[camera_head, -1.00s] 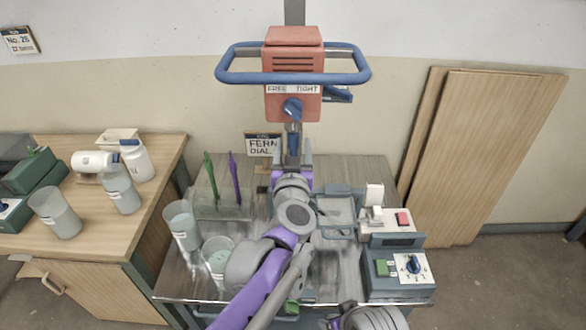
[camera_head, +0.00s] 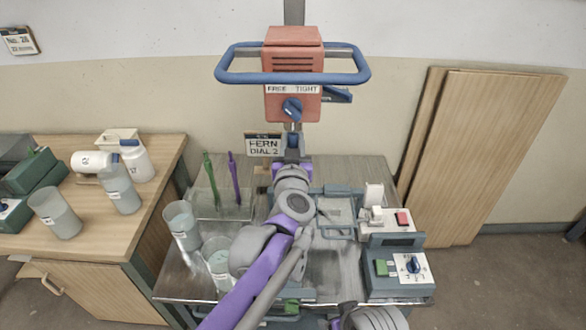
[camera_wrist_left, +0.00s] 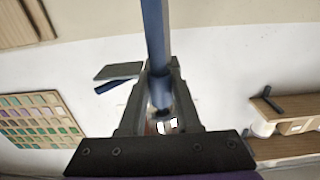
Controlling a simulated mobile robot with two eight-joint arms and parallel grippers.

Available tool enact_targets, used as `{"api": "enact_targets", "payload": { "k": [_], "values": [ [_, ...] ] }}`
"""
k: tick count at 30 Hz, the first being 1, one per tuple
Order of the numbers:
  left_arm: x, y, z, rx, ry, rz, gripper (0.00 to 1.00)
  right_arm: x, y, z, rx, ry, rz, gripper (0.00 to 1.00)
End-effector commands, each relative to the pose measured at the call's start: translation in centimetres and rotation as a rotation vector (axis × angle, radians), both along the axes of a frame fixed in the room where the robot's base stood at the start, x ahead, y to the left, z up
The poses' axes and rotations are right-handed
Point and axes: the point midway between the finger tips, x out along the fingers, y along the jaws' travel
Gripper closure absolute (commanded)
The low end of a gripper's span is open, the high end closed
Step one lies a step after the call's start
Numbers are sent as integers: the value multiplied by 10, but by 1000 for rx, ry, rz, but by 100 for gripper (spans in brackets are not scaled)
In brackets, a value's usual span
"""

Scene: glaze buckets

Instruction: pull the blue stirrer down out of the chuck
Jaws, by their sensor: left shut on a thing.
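The red mixer head (camera_head: 293,76) hangs on its column, with a blue knob under a FREE/TIGHT label. The space just below the knob, where the chuck belongs, is small and unclear in the head view. My left gripper (camera_head: 292,148) is below the head, its arm reaching up from the bottom. In the left wrist view the blue stirrer (camera_wrist_left: 156,35) runs as a straight shaft from the top edge to between the fingers. My left gripper (camera_wrist_left: 160,92) is shut on it there. Whether the stirrer's upper end is still in the chuck cannot be told.
A blue guard bar (camera_head: 292,78) surrounds the mixer head. Green and purple stirrers (camera_head: 234,180) stand in a clear holder at left. Two glaze buckets (camera_head: 182,228) stand near the arm. A control box (camera_head: 398,275) is at right. A sign (camera_head: 264,145) is behind the gripper.

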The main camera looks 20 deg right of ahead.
Motion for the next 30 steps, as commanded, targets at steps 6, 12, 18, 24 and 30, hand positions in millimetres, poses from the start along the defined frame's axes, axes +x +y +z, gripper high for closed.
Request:
{"api": "enact_targets", "payload": {
  "k": [6,12,18,24,30],
  "values": [
    [0,0,0,0,0,0,100,0,0,0,0,0,0,22],
    [0,0,0,0,0,0,100,0,0,0,0,0,0,22],
    [0,0,-1,0,0,0,100,0,0,-1,0,0,0,22],
    [0,0,-3,0,0,0,100,0,0,-2,0,1,0,22],
    [0,0,-9,0,0,0,100,-1,0,-7,0,3,0,22]
  ]
}}
